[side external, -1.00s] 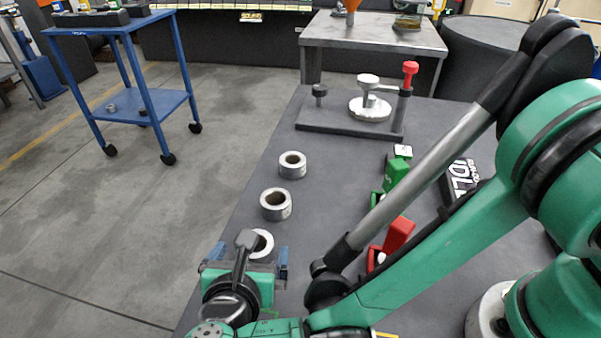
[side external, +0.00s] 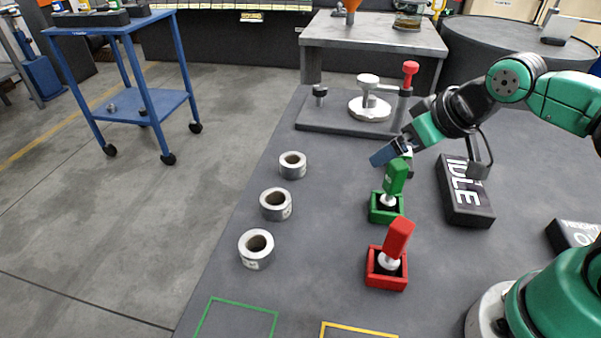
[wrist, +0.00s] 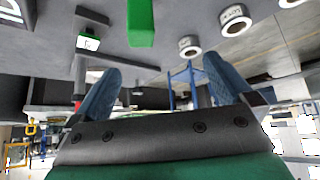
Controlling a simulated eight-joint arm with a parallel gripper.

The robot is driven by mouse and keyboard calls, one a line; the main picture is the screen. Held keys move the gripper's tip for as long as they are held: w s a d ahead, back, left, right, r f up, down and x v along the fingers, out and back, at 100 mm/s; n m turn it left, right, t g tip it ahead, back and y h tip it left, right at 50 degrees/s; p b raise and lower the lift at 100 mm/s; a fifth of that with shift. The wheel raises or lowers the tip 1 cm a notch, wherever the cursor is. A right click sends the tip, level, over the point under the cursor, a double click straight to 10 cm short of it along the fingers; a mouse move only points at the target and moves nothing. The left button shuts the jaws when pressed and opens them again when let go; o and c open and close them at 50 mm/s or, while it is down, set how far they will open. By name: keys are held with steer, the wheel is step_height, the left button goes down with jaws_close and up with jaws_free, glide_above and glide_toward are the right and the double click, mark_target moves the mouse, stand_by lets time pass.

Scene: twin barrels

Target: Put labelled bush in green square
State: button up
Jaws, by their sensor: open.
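Three grey metal ring bushes lie in a row on the dark table in the side view: far (side external: 293,170), middle (side external: 275,211) and near (side external: 256,260). Pale label-like patches show on their sides, but the print is too small to read there. In the wrist view, pale printed patches show on one bush (wrist: 190,51) and another (wrist: 236,26); a third is cut off at the edge. The green square (side external: 245,304) is an empty outline at the front edge, partly out of frame. My gripper (side external: 384,155) is open, right of the bushes, near the green lever; its blue fingers (wrist: 163,72) hold nothing.
A green box with a green lever (side external: 396,177) and a red box with a red lever (side external: 398,238) stand right of the bushes. A yellow outline (side external: 350,325) lies at the front. A black IDLE sign (side external: 466,203) is at right. A fixture plate (side external: 350,126) stands behind.

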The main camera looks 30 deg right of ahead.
steer(key=shift+d+m, duration=0.1)
steer(key=shift+m, duration=0.2)
steer(key=n+g, duration=0.6)
steer(key=n, duration=0.1)
glide_above(256, 244)
steer(key=s, duration=0.2)
steer(key=shift+y, duration=0.4)
step_height(256, 244, down, 8)
steer(key=shift+r, duration=0.2)
steer(key=shift+f, duration=0.3)
steer(key=shift+w+a+f, duration=0.15)
steer(key=shift+f, duration=1.15)
steer(key=shift+w+a+f, duration=0.1)
steer(key=shift+f, duration=1.15)
